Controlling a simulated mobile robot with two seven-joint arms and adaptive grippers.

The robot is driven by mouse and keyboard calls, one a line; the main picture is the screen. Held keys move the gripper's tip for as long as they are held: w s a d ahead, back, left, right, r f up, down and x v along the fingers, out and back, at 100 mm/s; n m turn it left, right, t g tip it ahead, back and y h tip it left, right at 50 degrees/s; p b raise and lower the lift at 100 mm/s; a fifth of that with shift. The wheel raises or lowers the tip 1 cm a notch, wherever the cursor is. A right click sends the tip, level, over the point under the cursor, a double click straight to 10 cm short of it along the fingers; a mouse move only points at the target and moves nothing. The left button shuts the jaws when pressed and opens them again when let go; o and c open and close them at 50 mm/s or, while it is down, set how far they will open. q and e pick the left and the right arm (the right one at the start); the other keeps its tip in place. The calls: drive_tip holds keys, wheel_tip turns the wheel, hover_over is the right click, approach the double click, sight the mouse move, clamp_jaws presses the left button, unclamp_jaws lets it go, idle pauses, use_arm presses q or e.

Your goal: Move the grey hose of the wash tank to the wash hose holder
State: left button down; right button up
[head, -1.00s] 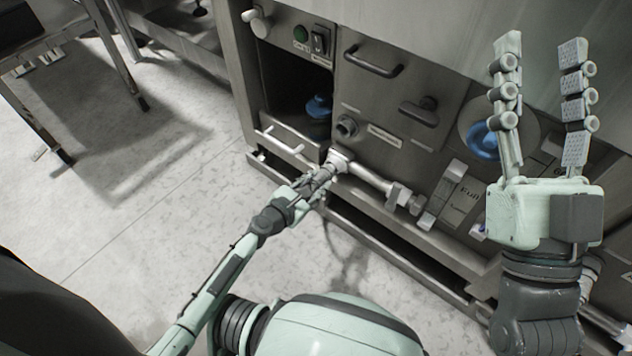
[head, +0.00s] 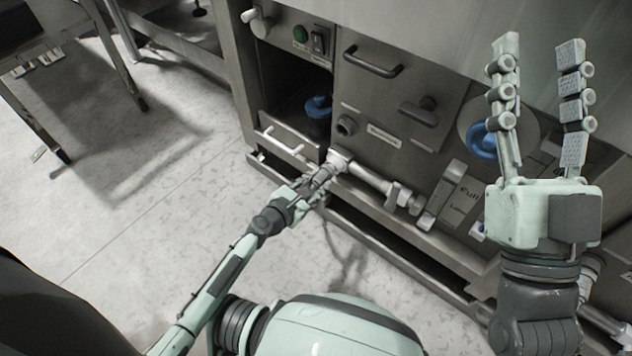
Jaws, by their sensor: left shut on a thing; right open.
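The grey hose (head: 368,177) runs along the lower front of the machine, its pale end piece near the open compartment. My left gripper (head: 322,181) is shut on that end of the hose, low in front of the machine; its fingers partly hide the end. A round grey port (head: 347,126) with a small label beside it sits on the panel just above the hose end, apart from it. I cannot tell for sure which fitting is the wash hose holder. My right gripper (head: 538,105) is open and empty, raised in front of the panel at the right.
The machine front has an open compartment with a blue-capped container (head: 318,107), a bar handle (head: 373,62), a dark lever (head: 419,110) and a blue knob (head: 482,140) partly behind my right gripper. A metal table (head: 70,70) stands at the upper left.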

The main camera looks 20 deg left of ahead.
use_arm(q)
drive_tip(key=shift+s+a, duration=0.1)
drive_tip(key=shift+s+a, duration=0.3)
drive_tip(key=shift+s, duration=0.65)
drive_tip(key=shift+s+a, duration=0.1)
drive_tip(key=shift+s, duration=0.1)
drive_tip(key=shift+s+a+b, duration=0.2)
drive_tip(key=shift+s, duration=0.35)
drive_tip(key=shift+s+a+b, duration=0.15)
drive_tip(key=shift+s+b, duration=0.05)
drive_tip(key=shift+s, duration=0.3)
